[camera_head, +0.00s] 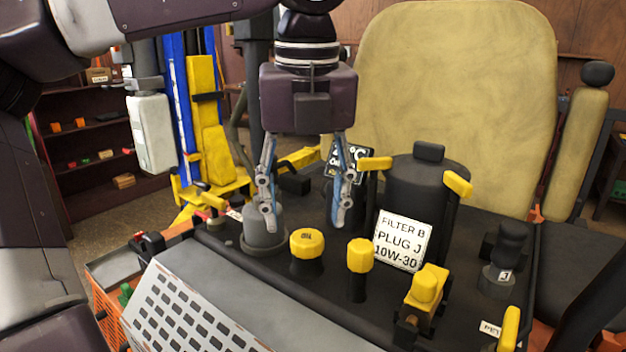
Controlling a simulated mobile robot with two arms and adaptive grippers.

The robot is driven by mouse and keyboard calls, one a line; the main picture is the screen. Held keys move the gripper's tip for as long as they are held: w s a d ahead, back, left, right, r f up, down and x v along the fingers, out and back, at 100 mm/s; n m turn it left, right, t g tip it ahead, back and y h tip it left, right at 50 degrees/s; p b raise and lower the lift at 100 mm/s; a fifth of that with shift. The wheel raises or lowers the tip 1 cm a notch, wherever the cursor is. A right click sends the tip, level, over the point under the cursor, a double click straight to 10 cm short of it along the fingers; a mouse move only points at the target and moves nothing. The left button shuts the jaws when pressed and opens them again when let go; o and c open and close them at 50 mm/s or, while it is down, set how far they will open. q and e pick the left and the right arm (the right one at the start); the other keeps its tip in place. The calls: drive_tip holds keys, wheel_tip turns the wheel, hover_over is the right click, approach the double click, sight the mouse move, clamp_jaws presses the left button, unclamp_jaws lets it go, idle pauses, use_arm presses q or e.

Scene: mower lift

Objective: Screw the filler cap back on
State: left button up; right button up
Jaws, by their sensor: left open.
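The yellow filler cap (307,242), marked OIL, sits on a black neck on the dark engine deck. It looks level; I cannot tell whether it is threaded on or only resting. My left gripper (304,222) points down with its fingers wide apart and nothing between them. In the picture its fingertips are just above the cap, one to each side, apparently farther back and not touching it. The left fingertip overlaps a grey domed part (265,228). My right gripper is not in view.
A second yellow knob (360,256) stands right of the cap. Behind are a black canister (428,190) with yellow clips and a white label card (402,240) reading FILTER B, PLUG J, 10W-30. A yellow valve-like part (428,290), a tan seat (450,100) and a slotted grey panel (205,310) surround the deck.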

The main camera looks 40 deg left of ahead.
sight(307, 237)
use_arm(q)
drive_tip(key=f, duration=0.3)
drive_tip(key=shift+w+a+f+p, duration=0.25)
drive_tip(key=shift+w+f+p, duration=0.05)
drive_tip(key=shift+w+p, duration=0.05)
drive_tip(key=shift+f, duration=0.45)
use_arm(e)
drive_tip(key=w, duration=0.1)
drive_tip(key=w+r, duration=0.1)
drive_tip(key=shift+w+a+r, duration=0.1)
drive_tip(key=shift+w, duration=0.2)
use_arm(q)
drive_tip(key=shift+c, duration=0.2)
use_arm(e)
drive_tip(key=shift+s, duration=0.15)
